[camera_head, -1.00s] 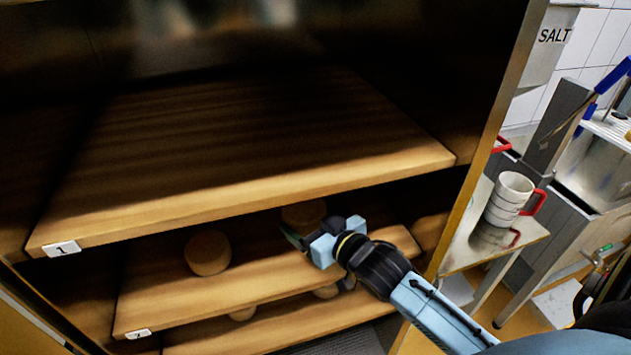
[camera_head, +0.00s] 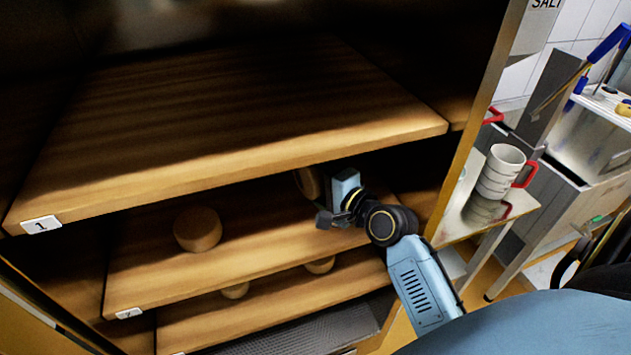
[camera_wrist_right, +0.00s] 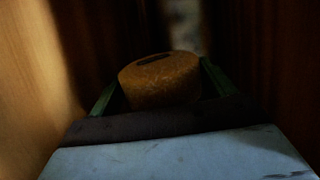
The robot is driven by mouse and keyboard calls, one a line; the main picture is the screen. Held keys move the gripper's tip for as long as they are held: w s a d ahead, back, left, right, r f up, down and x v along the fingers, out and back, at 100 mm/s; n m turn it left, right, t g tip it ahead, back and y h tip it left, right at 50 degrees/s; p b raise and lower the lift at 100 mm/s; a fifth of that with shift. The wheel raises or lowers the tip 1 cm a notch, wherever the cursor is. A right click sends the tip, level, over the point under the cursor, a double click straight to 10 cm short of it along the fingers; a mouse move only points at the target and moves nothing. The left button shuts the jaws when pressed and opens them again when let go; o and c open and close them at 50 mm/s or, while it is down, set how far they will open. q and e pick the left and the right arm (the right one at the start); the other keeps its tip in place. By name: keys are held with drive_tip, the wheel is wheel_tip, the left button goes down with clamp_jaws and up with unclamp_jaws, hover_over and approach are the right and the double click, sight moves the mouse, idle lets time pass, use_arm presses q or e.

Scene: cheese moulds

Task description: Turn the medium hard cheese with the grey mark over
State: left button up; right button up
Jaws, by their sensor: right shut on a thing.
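My right gripper (camera_head: 322,190) reaches in over the second shelf (camera_head: 245,248), under the top board. It is shut on a round brown cheese (camera_head: 308,183), which is tilted on its side and partly hidden by the gripper and the board above. In the right wrist view the cheese (camera_wrist_right: 160,80) sits between the two green fingers, with a dark mark on the face in view; its colour is hard to tell in the dim light. A second round cheese (camera_head: 198,229) stands to the left on the same shelf. My left gripper is not in view.
The top board (camera_head: 230,125), labelled 1, is bare and close above the gripper. Two cheeses (camera_head: 235,290) (camera_head: 320,265) sit on the lowest shelf. The cabinet's right side post (camera_head: 470,130) is near my arm. Stacked cups (camera_head: 500,172) stand on a side table.

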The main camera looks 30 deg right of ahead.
drive_tip(key=m, duration=0.4)
drive_tip(key=shift+r+m, duration=0.15)
drive_tip(key=shift+m, duration=0.15)
drive_tip(key=m+p, duration=0.4)
drive_tip(key=p, duration=0.2)
drive_tip(key=shift+r, duration=0.2)
drive_tip(key=m+p, duration=0.2)
drive_tip(key=m, duration=0.1)
drive_tip(key=f+m+p, duration=0.1)
drive_tip(key=m+p, duration=0.2)
drive_tip(key=shift+m, duration=0.3)
drive_tip(key=shift+w+d+f+m+p, duration=0.1)
drive_tip(key=shift+f+m+p, duration=0.1)
drive_tip(key=shift+m+p, duration=0.35)
drive_tip(key=shift+f+m+p, duration=0.15)
drive_tip(key=shift+m+p, duration=0.1)
drive_tip(key=shift+m, duration=0.5)
drive_tip(key=o, duration=0.9)
drive_tip(key=shift+c, duration=0.2)
drive_tip(key=shift+f, duration=0.1)
